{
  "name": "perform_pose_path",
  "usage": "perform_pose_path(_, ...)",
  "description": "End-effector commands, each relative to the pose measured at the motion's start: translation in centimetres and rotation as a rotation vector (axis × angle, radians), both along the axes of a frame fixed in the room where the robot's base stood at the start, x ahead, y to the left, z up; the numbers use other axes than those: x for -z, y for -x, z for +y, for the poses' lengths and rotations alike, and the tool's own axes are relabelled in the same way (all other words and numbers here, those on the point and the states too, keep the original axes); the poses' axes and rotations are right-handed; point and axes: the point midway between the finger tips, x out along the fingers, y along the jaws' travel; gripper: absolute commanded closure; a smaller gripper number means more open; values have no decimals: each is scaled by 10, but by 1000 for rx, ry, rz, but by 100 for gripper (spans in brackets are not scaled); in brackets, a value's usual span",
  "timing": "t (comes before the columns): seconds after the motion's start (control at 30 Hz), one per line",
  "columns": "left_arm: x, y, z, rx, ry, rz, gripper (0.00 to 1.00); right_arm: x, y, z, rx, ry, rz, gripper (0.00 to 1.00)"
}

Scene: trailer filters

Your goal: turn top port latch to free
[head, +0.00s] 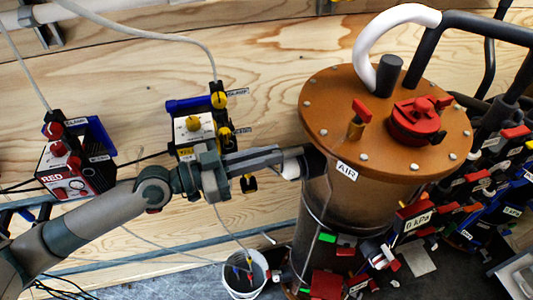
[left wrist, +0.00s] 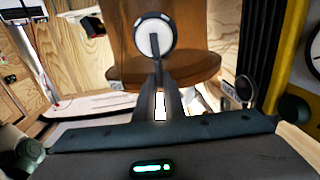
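A clear tank with a brown round lid (head: 335,95) stands at the right in the head view. A dark round port piece (head: 313,161) sticks out from its side just below the lid. My left gripper (head: 290,163) reaches it from the left, with a small white part at the fingertips. In the left wrist view, a round white-faced piece (left wrist: 155,37) with a dark rim stands just beyond my left fingers (left wrist: 159,88). The fingers run close together towards its stem. Whether they grip it is unclear. The latch itself is not clearly distinguishable. My right gripper is not in view.
The lid carries a red knob (head: 416,120), a small red-handled valve (head: 360,112) and a white-and-black hose (head: 390,15). Red and blue valve parts crowd the tank's right side. A white bucket (head: 245,281) stands below. A plywood wall is behind.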

Motion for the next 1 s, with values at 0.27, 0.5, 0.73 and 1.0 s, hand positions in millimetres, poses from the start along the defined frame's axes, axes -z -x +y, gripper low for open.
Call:
perform_pose_path(0.27, 0, 0, 0, 0, 1, 3, 100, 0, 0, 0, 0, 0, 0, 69)
perform_pose_path(0.5, 0, -1, 0, 0, 18, 43, 100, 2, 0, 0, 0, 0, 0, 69)
perform_pose_path(0.73, 0, -2, 1, -1, 65, 147, 100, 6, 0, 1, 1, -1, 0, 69)
perform_pose_path(1.0, 1, -5, 2, -1, 152, 353, 100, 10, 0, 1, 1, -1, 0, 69)
